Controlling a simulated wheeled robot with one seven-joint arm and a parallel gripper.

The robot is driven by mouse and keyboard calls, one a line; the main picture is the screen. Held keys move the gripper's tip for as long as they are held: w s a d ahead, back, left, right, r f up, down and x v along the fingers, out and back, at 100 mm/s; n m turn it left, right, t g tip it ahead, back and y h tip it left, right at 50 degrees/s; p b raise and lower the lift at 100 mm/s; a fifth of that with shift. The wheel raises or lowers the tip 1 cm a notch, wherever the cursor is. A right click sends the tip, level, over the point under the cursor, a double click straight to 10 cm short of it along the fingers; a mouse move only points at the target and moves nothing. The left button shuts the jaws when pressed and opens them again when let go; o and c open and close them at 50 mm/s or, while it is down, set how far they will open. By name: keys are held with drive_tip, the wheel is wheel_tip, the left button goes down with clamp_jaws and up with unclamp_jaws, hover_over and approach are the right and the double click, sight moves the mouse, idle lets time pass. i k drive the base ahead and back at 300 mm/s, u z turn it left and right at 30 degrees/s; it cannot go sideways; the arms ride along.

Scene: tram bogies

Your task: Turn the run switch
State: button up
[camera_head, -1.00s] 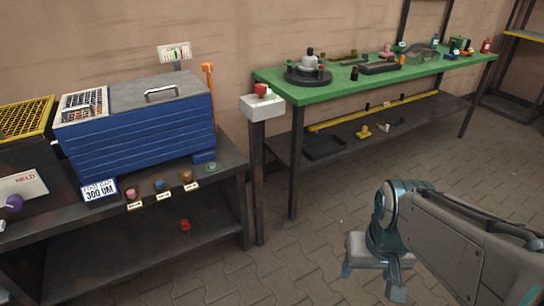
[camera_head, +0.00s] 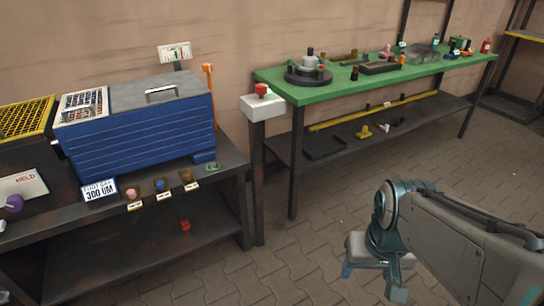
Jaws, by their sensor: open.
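I cannot tell for certain which control is the run switch, as the small labels are unreadable. A pink knob (camera_head: 132,194), a blue knob (camera_head: 159,184) and a brown knob (camera_head: 186,176) stand in a row on the front of the dark bench, each with a small label below. A purple knob (camera_head: 14,203) is at the far left. A red button (camera_head: 262,89) sits on a white box (camera_head: 263,107) on a post. My gripper (camera_head: 372,284) is open and empty, low over the floor at right, well apart from all these controls.
A blue ribbed machine (camera_head: 140,130) stands on the dark bench (camera_head: 222,178), beside an orange upright lever (camera_head: 208,85). A green-topped table (camera_head: 340,87) with several parts stands at the back right. The paved floor (camera_head: 310,255) between benches and arm is clear.

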sight(260, 90)
drive_tip(key=u, duration=0.6)
drive_tip(key=i, duration=1.3)
drive_tip(key=u, duration=0.1)
